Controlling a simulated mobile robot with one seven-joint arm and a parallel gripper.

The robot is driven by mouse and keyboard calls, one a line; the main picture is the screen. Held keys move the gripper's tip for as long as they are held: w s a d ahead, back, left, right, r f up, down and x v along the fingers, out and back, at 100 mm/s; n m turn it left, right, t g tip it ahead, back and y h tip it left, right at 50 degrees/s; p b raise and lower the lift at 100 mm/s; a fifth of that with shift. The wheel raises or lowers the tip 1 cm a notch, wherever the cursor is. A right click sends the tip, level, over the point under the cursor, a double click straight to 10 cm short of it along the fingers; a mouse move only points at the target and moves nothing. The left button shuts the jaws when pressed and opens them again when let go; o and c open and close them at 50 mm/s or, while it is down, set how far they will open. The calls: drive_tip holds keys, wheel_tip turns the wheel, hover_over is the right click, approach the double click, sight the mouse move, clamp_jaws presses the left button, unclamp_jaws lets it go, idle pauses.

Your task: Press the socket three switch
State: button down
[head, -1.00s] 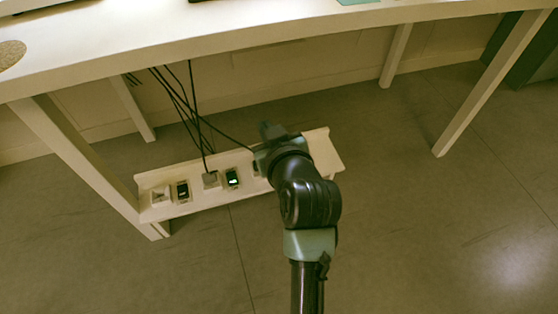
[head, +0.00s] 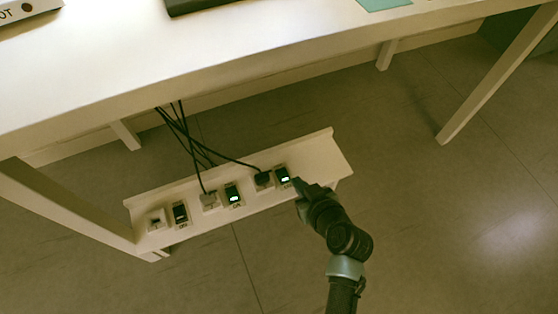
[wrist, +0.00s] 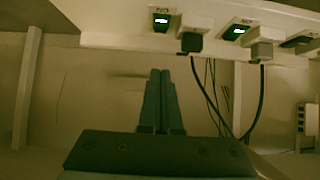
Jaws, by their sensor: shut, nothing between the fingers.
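A cream socket strip (head: 320,160) holds three sockets, each with a switch to its right in the head view. The rightmost switch (head: 284,174) glows green; in the wrist view it is the leftmost switch (wrist: 161,19). The middle switch (head: 233,195) glows green too, and the leftmost switch (head: 181,213) is dark and reads OFF. My gripper (head: 300,185) is shut and empty, just to the lower right of the rightmost switch. In the wrist view its closed fingers (wrist: 161,72) point toward that switch, with a visible gap in the picture.
Dark cables (head: 180,135) hang behind the strip. The white desk (head: 200,70) overhangs above, with legs at both sides. The floor in front is clear.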

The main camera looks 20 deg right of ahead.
drive_tip(key=shift+s, duration=0.1)
drive_tip(key=b, duration=0.7)
hover_over(284, 178)
drive_tip(key=f, duration=0.6)
drive_tip(key=shift+s+f, duration=0.2)
drive_tip(key=shift+s, duration=0.2)
drive_tip(key=shift+w+f+b, duration=0.25)
drive_tip(key=shift+f+b, duration=0.5)
drive_tip(key=shift+f, duration=0.3)
drive_tip(key=shift+w+f+b, duration=0.1)
drive_tip(key=shift+f+b, duration=0.45)
drive_tip(key=shift+f, duration=0.15)
